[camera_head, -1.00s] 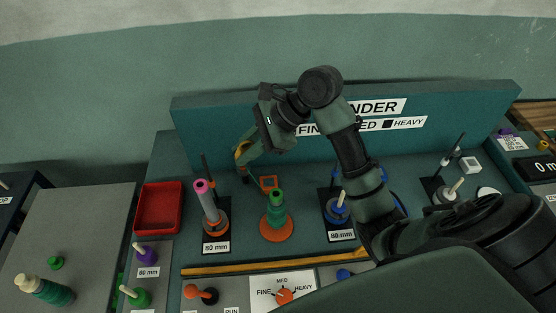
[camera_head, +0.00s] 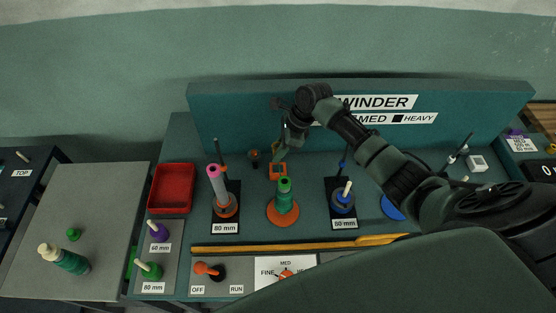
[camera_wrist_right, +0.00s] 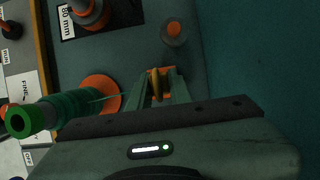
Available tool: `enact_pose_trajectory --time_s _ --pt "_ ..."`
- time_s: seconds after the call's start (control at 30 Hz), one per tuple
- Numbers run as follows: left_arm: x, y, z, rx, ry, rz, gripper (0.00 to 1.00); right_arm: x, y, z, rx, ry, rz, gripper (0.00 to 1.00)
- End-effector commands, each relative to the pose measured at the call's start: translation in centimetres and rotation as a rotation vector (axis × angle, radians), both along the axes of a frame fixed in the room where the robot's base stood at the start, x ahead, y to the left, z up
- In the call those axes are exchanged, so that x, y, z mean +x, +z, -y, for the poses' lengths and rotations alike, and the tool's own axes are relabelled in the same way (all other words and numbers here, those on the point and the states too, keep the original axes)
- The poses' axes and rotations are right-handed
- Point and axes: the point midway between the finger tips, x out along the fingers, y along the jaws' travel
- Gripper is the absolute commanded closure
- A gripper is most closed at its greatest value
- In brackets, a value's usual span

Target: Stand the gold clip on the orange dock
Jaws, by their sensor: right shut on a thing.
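My right gripper (camera_head: 276,158) reaches down at the back of the winder bench and is shut on the gold clip. In the right wrist view, the clip (camera_wrist_right: 157,86) is a small gold piece between my two green fingertips (camera_wrist_right: 158,92). The orange dock (camera_head: 278,171) is a small square shape below my fingers. It also shows in the right wrist view (camera_wrist_right: 162,70), right at the fingertips and partly hidden by them. I cannot tell whether the clip touches the dock. My left gripper is not in view.
A green spool (camera_head: 286,192) on an orange disc (camera_head: 283,213) stands just in front of the dock; a thin green thread runs from it toward my fingers. A pink-topped spindle (camera_head: 217,184) stands left, a blue one (camera_head: 344,201) right. The winder's back panel (camera_head: 235,112) rises behind.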

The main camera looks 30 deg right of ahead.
Motion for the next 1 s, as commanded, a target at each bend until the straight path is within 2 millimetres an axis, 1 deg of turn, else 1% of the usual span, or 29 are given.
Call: enact_pose_trajectory --time_s 0.07,0.23,0.43,0.5,0.87,0.9,0.93,0.97,1.0 --pt "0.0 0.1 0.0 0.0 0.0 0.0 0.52 0.0 -1.1 0.0 0.001 -0.001 -0.001 1.0" --pt "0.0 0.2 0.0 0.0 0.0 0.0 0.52 0.0 -2.4 0.0 0.0 0.0 -0.001 1.0" --pt "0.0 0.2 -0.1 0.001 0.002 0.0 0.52 0.0 -5.2 0.0 0.001 0.0 0.0 1.0" --pt "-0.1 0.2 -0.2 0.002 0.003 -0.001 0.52 0.0 -5.5 -0.1 0.001 0.001 0.001 1.0" --pt "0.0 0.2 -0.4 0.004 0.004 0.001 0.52 0.0 -5.9 0.0 0.001 0.001 0.001 1.0" --pt "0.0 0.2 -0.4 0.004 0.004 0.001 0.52 0.0 -5.8 0.0 0.0 0.001 0.002 0.7" --pt "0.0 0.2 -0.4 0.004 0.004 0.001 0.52 0.0 -5.8 0.0 0.0 0.001 0.002 0.61" --pt "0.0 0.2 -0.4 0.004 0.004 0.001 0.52 0.0 -5.8 0.0 0.0 0.001 0.002 0.59" --pt "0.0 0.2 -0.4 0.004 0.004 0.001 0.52 0.0 -5.8 0.0 0.0 0.001 0.002 0.59"
